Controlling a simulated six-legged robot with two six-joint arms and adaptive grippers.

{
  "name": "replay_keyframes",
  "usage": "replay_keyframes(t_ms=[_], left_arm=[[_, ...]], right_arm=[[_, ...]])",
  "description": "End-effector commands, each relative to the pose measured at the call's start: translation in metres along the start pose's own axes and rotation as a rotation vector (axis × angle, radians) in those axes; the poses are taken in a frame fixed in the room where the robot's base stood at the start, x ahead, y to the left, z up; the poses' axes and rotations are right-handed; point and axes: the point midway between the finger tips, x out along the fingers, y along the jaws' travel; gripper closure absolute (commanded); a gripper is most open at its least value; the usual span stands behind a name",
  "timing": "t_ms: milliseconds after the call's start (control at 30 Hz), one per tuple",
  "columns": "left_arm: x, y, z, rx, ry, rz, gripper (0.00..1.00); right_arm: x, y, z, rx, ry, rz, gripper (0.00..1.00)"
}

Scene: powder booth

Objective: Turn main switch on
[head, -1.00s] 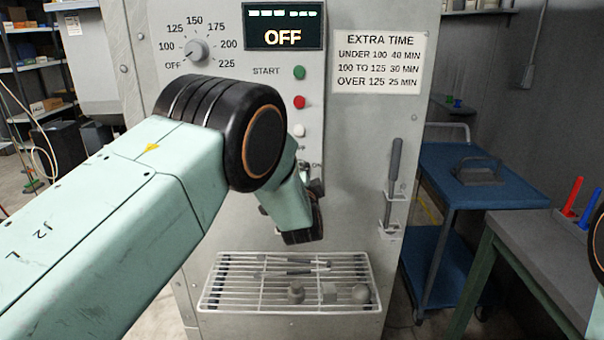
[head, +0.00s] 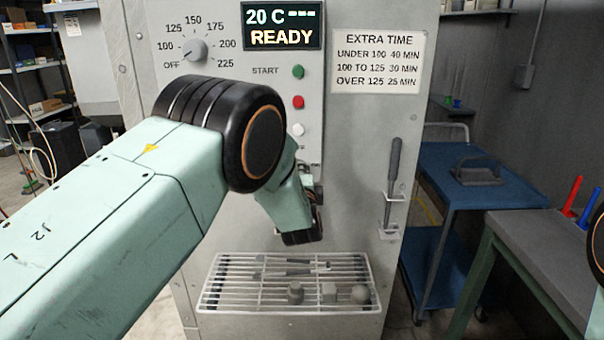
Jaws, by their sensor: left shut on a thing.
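The oven's grey control panel (head: 310,70) faces me, with its lit display (head: 282,26) reading "20 C" and "READY". My left arm reaches in from the left to the panel's lower part. My left gripper (head: 312,188) is mostly hidden behind its own wrist, just below the white button (head: 298,130). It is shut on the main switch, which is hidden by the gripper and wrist. My right gripper is out of view; only a dark part of my right arm shows at the right edge.
A dial (head: 195,50), a green start button (head: 298,72) and a red button (head: 298,102) are above. A wire rack (head: 215,290) with several small metal parts is below. A handled tool (head: 394,165) hangs at right. A blue cart (head: 445,160) and grey table (head: 530,235) stand right.

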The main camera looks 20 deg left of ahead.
Motion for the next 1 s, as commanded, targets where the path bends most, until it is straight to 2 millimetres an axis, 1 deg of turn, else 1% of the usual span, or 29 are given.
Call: replay_keyframes(t_ms=[33, 233, 267, 500, 833, 933, 1000], left_arm=[[0.001, -0.002, 0.003, -0.002, -0.007, -0.005, 1.0], [0.002, -0.003, 0.003, -0.003, -0.008, -0.006, 1.0], [0.002, -0.003, 0.003, -0.003, -0.008, -0.006, 0.87], [0.001, -0.002, 0.002, -0.002, -0.004, -0.004, 0.67], [-0.001, -0.001, 0.0, 0.0, -0.001, -0.002, 0.66], [-0.007, -0.001, 0.0, 0.001, 0.0, -0.002, 0.66], [-0.015, -0.001, -0.001, 0.001, 0.001, -0.001, 0.66]], right_arm=[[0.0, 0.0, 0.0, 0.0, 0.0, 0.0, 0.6], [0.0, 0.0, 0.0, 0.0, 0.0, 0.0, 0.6], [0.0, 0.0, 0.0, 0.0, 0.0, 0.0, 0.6], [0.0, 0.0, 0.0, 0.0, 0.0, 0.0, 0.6], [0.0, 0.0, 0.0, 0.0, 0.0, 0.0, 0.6], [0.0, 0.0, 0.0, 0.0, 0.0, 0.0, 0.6], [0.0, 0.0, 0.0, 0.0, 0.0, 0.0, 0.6]])
